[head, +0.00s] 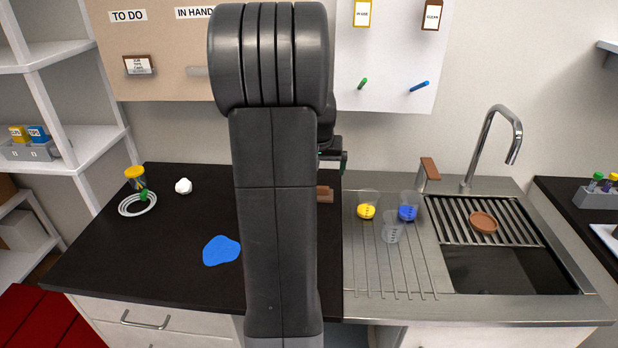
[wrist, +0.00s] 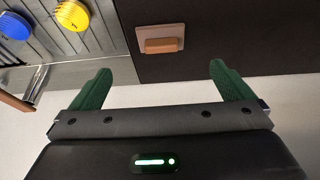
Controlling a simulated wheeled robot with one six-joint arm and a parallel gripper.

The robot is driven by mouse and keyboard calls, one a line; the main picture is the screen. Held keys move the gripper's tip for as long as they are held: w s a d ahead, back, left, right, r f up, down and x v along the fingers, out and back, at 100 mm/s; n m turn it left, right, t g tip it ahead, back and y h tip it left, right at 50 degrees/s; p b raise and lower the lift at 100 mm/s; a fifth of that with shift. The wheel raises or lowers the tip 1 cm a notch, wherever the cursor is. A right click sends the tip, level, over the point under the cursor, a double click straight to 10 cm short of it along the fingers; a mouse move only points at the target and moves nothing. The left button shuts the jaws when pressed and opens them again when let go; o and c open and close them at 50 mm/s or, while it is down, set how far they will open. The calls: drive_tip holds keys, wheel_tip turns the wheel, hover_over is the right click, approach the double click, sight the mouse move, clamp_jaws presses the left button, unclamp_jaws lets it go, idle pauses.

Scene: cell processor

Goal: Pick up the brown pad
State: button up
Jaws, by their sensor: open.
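A brown pad (wrist: 160,45) lies on a flat pinkish-tan square plate (wrist: 178,33) on the black counter in the wrist view. In the head view the brown pad (head: 325,190) shows only in part, just right of my arm, which hides the rest. My gripper (wrist: 160,67) has its two green fingers wide apart with nothing between them. In the wrist view the pad is beyond the fingertips, about midway between them and apart from them. In the head view my gripper (head: 334,160) is partly hidden behind my arm, near the back wall above the pad.
A sink with a faucet (head: 490,140) is at right. A blue patch (head: 221,250) and a white ring (head: 137,204) lie on the counter's left.

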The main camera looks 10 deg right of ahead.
drive_tip(key=x, duration=0.2)
drive_tip(key=w+x, duration=0.1)
drive_tip(key=x, duration=0.2)
drive_tip(key=p+x, duration=0.1)
drive_tip(key=x, duration=0.2)
drive_tip(key=shift+w+r, duration=0.15)
drive_tip(key=shift+r, duration=0.1)
drive_tip(key=shift+p+x, duration=0.75)
drive_tip(key=shift+x, duration=2.25)
drive_tip(key=shift+w, duration=0.15)
drive_tip(key=shift+r, duration=0.1)
drive_tip(key=c, duration=0.9)
